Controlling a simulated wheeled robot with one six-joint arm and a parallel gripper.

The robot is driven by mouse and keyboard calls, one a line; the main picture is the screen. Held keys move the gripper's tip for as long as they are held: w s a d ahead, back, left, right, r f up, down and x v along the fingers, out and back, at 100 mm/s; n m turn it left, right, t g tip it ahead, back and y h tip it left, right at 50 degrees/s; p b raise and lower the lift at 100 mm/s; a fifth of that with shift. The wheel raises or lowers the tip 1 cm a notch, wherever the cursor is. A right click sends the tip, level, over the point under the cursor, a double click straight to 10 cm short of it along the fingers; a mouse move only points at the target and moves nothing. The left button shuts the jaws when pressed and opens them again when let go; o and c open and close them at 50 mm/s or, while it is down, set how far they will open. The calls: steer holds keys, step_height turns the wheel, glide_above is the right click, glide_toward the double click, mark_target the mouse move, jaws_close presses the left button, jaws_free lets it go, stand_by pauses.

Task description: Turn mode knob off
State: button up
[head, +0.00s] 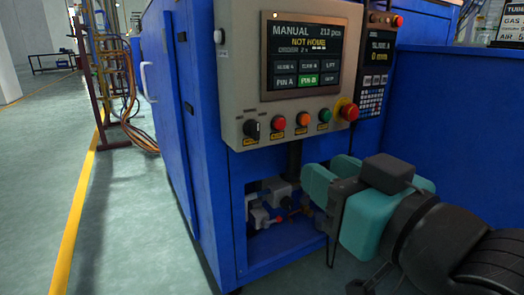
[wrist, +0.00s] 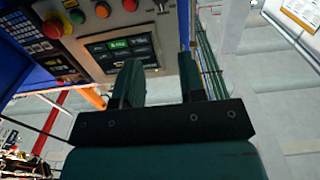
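The mode knob (head: 251,130) is a small black rotary knob at the left end of the control row, on the beige panel (head: 236,60). Its pointer direction is too small to read. In the wrist view the black knob (wrist: 162,5) is at the top edge, partly cut off. My gripper (head: 321,173) is below and to the right of the knob, in front of the open lower bay. Its two teal fingers are apart with nothing between them, as the wrist view also shows (wrist: 158,64). The gripper does not touch the panel.
Beside the knob are a red button (head: 278,123), an orange button (head: 303,119), a green button (head: 324,115) and a red emergency stop (head: 348,111). The screen (head: 302,55) reads MANUAL, NOT HOME. Valves and fittings (head: 270,205) fill the bay below.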

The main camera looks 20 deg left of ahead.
steer(key=p+x, duration=0.2)
steer(key=p, duration=1.8)
glide_toward(258, 131)
steer(key=x, duration=0.4)
steer(key=r+x, duration=0.1)
steer(key=x, duration=0.2)
steer(key=shift+w+a+f+p, duration=0.15)
steer(key=shift+w+a+p, duration=0.3)
steer(key=shift+p, duration=0.3)
steer(key=shift+w+a+f+p, duration=0.25)
steer(key=shift+a+p, duration=0.1)
steer(key=shift+p, duration=0.15)
jaws_close()
